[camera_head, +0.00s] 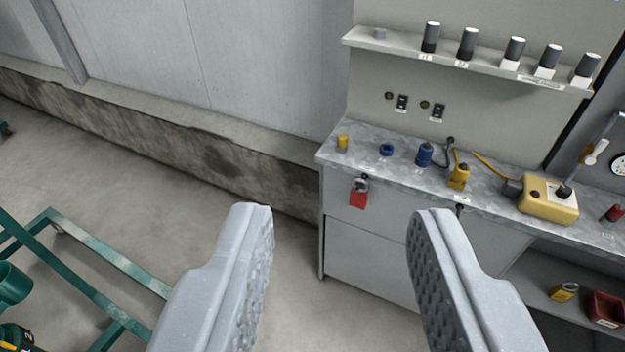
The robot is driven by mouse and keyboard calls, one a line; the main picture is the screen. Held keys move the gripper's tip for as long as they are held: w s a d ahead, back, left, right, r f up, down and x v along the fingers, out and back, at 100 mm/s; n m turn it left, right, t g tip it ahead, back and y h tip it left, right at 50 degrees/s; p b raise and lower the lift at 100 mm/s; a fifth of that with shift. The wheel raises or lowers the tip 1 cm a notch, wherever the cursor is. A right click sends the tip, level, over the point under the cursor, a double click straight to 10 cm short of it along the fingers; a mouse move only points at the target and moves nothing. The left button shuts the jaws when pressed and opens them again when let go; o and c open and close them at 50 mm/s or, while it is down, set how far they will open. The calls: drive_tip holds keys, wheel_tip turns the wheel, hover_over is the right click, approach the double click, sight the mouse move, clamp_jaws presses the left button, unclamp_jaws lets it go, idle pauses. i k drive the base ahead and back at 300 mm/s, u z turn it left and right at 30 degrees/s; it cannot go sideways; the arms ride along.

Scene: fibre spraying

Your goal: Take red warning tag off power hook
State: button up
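A red warning tag (358,199) hangs with a grey padlock-like piece (360,184) at the front edge of the grey workbench (330,157), near its left end. The hook behind it is too small to make out. A second small dark hook (460,208) shows further right on the same edge, with nothing seen hanging from it. My gripper (342,212) is open, its two grey fingers wide apart in the foreground. The tag appears between the fingers in the picture, but farther away, and nothing is held.
On the bench stand a yellow cylinder (343,142), a blue ring (386,150), a blue container (424,155), a yellow tool (458,177) and a yellow box (547,203). A shelf (395,47) holds several dark cylinders. A green frame (110,255) stands lower left. Floor before the bench is clear.

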sight(358, 198)
drive_tip(key=z, duration=0.05)
drive_tip(key=i, duration=1.1)
drive_tip(key=z, duration=0.65)
